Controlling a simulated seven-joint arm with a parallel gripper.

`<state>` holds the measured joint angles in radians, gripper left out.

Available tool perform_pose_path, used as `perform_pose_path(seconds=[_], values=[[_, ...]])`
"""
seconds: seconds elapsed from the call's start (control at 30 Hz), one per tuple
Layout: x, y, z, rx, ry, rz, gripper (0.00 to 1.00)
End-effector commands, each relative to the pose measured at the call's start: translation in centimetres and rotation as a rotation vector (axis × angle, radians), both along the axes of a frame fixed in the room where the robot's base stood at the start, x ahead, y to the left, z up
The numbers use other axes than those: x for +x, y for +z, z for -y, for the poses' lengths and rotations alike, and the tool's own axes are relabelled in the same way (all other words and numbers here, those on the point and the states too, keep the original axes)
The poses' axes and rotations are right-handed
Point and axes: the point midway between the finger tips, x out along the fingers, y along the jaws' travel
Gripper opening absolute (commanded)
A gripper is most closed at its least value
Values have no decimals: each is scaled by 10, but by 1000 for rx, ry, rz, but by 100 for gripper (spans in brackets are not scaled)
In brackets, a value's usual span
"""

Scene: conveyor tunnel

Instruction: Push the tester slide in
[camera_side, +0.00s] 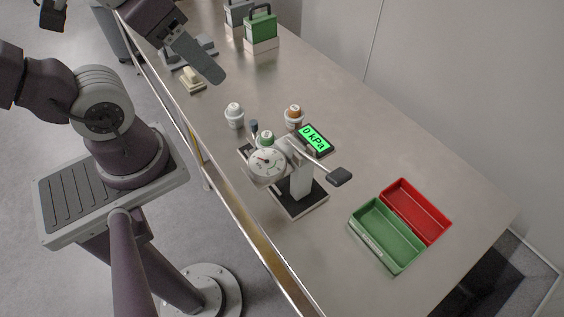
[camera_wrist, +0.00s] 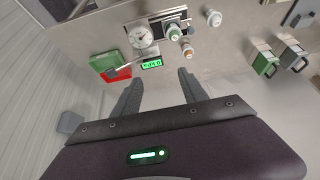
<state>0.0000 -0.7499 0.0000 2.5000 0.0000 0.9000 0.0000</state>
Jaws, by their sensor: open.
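The tester stands mid-bench with a round dial gauge (camera_side: 268,163), a pale column (camera_side: 301,180) and a lever ending in a dark handle (camera_side: 340,177). It also shows in the wrist view (camera_wrist: 141,35), upper middle. A green-capped container (camera_side: 267,138) sits behind the gauge and appears beside the slide's end in the wrist view (camera_wrist: 174,33). The slide (camera_wrist: 170,17) is partly hidden; I cannot tell its exact position. The display (camera_side: 314,139) reads 0 kPa. My gripper (camera_wrist: 159,77) is open and empty, well above and away from the tester.
A white-capped pot (camera_side: 235,115) and an orange-capped pot (camera_side: 294,116) stand behind the tester. A green tray (camera_side: 388,262) and a red tray (camera_side: 438,218) lie at right. A green carrier (camera_side: 262,27) and cream block (camera_side: 191,80) are farther back. Bench between is clear.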

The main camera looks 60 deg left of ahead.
Motion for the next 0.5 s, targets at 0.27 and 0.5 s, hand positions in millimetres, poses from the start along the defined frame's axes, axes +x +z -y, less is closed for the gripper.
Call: perform_pose_path(seconds=[0.27, 0.5], values=[[0, 0, 0, 0, 0, 0, 50], [14, -1, -3, -22, 48, -56, 43]])
